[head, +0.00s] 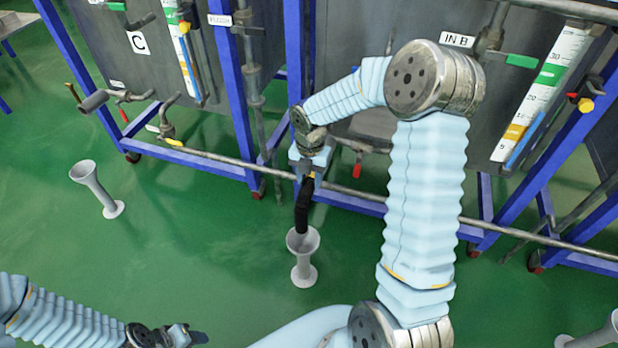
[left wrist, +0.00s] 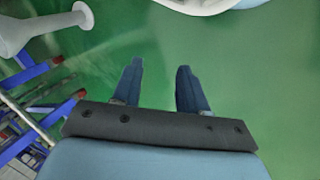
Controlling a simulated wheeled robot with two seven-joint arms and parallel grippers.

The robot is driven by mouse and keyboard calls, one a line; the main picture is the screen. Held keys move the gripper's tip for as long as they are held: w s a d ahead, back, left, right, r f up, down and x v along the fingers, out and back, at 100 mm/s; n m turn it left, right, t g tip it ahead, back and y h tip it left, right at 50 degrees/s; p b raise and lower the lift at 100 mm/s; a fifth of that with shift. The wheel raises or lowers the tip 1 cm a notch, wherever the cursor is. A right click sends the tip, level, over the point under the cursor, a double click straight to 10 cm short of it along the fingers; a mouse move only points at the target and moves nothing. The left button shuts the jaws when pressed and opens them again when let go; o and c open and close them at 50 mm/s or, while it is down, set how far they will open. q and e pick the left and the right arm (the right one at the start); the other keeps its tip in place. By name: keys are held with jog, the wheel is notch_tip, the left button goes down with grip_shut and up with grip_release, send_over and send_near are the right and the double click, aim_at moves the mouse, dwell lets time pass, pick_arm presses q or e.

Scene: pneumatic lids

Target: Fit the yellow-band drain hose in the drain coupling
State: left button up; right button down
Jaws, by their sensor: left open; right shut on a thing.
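A black hose (head: 303,208) hangs nearly upright at the centre of the head view, its lower end at the mouth of a grey funnel stand (head: 303,270). I cannot tell whether the end is inside the funnel. My right gripper (head: 308,170) is shut on the hose's upper part, just in front of the tank frame. A yellow band cannot be made out clearly. The drain coupling cannot be made out; the wrist hides the area behind the gripper. My left gripper (head: 190,336) is low at the left, over the floor; its fingers are apart and empty in the left wrist view (left wrist: 158,68).
Blue frames (head: 240,110) carry grey tanks, with a long pipe (head: 225,163) running low across them. A red-handled valve (head: 358,165) is just right of the right gripper. Another funnel stand (head: 95,188) is at left, one at the lower right corner (head: 600,335). Green floor is open between.

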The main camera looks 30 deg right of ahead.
pick_arm(q)
jog(key=shift+r, duration=0.15)
pick_arm(e)
jog(key=shift+w+d, duration=0.2)
jog(key=shift+d, duration=0.05)
jog(key=c, duration=0.6)
grip_release()
pick_arm(q)
jog(key=shift+d, duration=0.1)
pick_arm(e)
jog(key=shift+w+r, duration=0.1)
jog(key=shift+r, duration=0.7)
pick_arm(q)
jog(key=shift+s+d+r+p, duration=0.3)
jog(key=shift+d+r+p, duration=0.25)
jog(key=shift+d+p, duration=0.15)
pick_arm(e)
notch_tip(320, 180, up, 12)
jog(key=shift+r, duration=0.1)
